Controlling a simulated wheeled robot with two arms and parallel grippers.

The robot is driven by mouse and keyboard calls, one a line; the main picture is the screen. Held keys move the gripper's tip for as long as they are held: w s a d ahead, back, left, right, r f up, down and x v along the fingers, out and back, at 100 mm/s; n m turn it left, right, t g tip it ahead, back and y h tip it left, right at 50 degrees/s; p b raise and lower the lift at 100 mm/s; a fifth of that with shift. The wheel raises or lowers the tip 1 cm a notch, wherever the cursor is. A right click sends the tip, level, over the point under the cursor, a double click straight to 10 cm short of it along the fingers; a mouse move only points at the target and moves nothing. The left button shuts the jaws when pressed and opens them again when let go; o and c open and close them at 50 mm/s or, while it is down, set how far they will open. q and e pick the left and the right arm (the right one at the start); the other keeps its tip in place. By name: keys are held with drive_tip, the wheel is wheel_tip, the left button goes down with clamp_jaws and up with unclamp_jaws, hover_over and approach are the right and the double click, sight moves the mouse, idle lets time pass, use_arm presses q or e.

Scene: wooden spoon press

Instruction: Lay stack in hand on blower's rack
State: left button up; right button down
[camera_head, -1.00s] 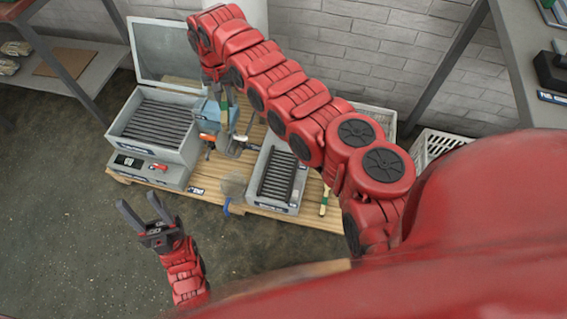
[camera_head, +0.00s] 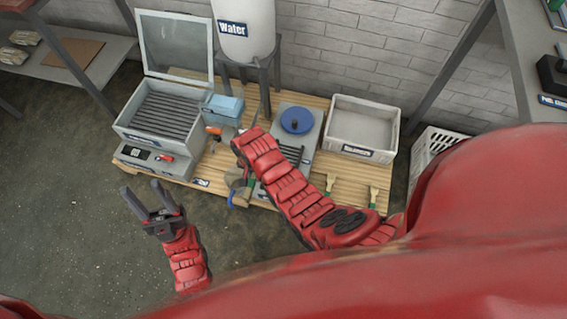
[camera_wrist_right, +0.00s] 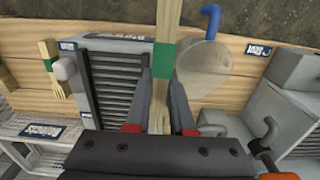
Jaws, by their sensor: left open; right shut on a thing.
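My right gripper (camera_wrist_right: 160,105) is shut on a stack of pale wooden spoons with a green band (camera_wrist_right: 163,60). The stack points away from the wrist in the right wrist view. In the head view my arm partly covers this rack (camera_head: 290,155). My left gripper (camera_head: 150,205) is open and empty, left of the pallet.
A large slatted box (camera_head: 165,112) with raised lid stands left on the wooden pallet (camera_head: 350,192). A blue-handled round scoop (camera_wrist_right: 205,65) lies beside the rack. A labelled grey tray (camera_head: 365,125) and two green-banded bundles (camera_head: 330,183) are at the right. A water tank (camera_head: 245,25) stands behind.

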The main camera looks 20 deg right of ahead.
drive_tip(key=w+d+b, duration=0.1)
drive_tip(key=d, duration=0.3)
drive_tip(key=w+d+f+b, duration=0.1)
drive_tip(key=w+d, duration=0.1)
drive_tip(key=d, duration=0.2)
drive_tip(key=w+d+b, duration=0.1)
drive_tip(key=d, duration=0.3)
drive_tip(key=shift+w+f, duration=0.2)
drive_tip(key=shift+w, duration=0.1)
wheel_tip(320, 180, down, 4)
drive_tip(key=shift+w+d+r+b, duration=0.1)
drive_tip(key=shift+d+r+b, duration=0.1)
drive_tip(key=shift+b, duration=0.8)
drive_tip(key=shift+r, duration=0.15)
drive_tip(key=c, duration=0.8)
unclamp_jaws()
